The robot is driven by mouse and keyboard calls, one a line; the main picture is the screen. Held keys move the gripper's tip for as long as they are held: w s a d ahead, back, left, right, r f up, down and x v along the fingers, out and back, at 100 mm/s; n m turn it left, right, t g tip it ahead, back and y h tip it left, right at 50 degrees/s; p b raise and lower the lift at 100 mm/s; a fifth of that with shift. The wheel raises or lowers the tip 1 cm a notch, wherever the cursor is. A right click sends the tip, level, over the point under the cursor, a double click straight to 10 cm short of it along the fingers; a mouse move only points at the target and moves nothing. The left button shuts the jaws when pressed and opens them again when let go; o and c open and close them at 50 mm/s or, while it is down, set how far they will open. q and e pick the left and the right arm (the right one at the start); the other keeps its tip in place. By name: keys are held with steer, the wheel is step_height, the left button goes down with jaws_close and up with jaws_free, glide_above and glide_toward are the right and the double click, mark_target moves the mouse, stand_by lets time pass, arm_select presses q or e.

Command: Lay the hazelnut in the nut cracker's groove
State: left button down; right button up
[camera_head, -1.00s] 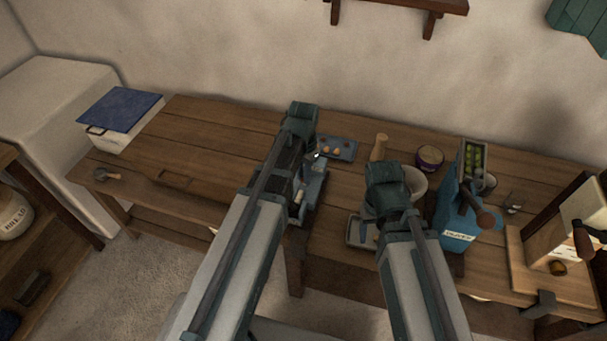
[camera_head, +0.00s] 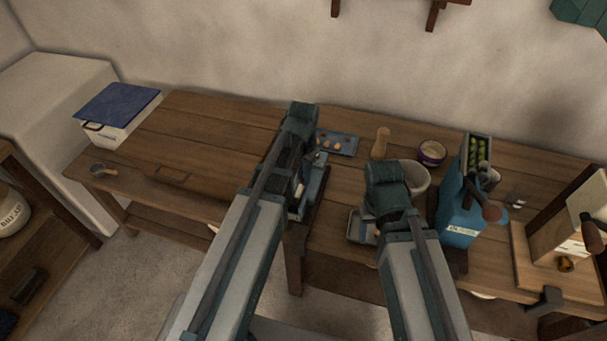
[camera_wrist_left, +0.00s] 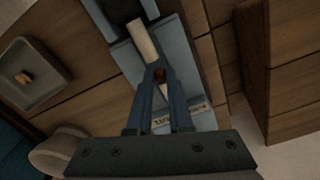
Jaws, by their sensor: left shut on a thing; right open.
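In the left wrist view the fingers of my left gripper (camera_wrist_left: 158,84) are shut on the small brown hazelnut (camera_wrist_left: 158,73) at their tips. The nut cracker (camera_wrist_left: 184,80) is a blue-grey device lying below them, with a pale cylinder (camera_wrist_left: 141,40) and a lettered label. The nut appears over the cracker's body; whether it touches the groove I cannot tell. In the head view the cracker (camera_head: 318,182) is partly hidden by my left arm. My right gripper (camera_head: 388,195) hangs over the table to the right, its fingers hidden.
A blue-grey tray (camera_head: 338,136) with several nuts lies behind the cracker. A small grey dish (camera_head: 356,228) is by my right gripper. A pale bowl (camera_head: 418,178), wooden pestle-like piece (camera_head: 380,143) and blue box (camera_head: 460,220) stand right.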

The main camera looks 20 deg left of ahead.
arm_select(q)
steer(key=c, duration=0.8)
jaws_free()
steer(key=shift+o, duration=0.2)
steer(key=shift+r, duration=0.15)
arm_select(e)
steer(key=shift+r, duration=0.15)
arm_select(q)
step_height(320, 180, up, 14)
steer(key=p, duration=1.3)
steer(key=shift+f+p, duration=0.25)
steer(key=shift+p, duration=0.15)
arm_select(e)
step_height(320, 180, up, 14)
steer(key=shift+f, duration=0.2)
arm_select(q)
steer(key=s+d+f+y+b, duration=0.1)
steer(key=s+d+f+b, duration=0.1)
steer(key=s+d, duration=0.8)
steer(key=s, duration=0.4)
steer(key=shift+s+d+f+n+b, duration=0.2)
steer(key=shift+f+n+b, duration=0.05)
steer(key=shift+n+b, duration=0.05)
arm_select(e)
step_height(320, 180, down, 3)
steer(key=shift+r, duration=0.15)
